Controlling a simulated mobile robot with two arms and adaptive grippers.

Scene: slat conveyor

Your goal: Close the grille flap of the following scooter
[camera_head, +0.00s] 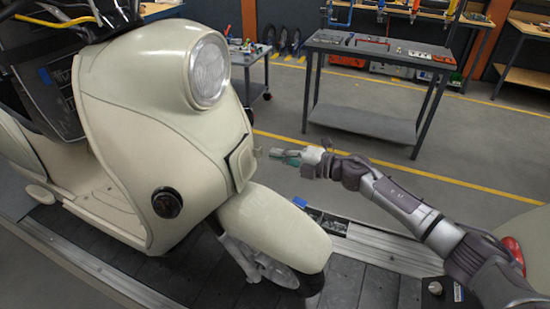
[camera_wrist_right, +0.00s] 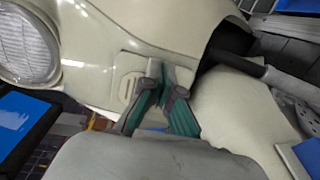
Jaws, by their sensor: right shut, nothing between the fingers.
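The cream scooter (camera_head: 150,100) stands on the slat conveyor at the left, its round headlight facing my right arm. The grille flap (camera_head: 240,164) is on its front, above the front fender, with a dark gap along its edge; how far open it stands is hard to tell. In the wrist view the flap area (camera_wrist_right: 132,88) shows beside the fingers, with a small cream tab near the tips. My right gripper (camera_head: 272,153) is shut and empty, its tips close in front of the flap; contact is unclear. My left gripper is not in view.
A grey workbench (camera_head: 380,48) with tools stands behind on the floor. Part of another cream body with a red lamp (camera_head: 513,250) is at the right edge, beside my arm. The front fender (camera_head: 275,225) lies just below the flap. The floor between scooter and bench is clear.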

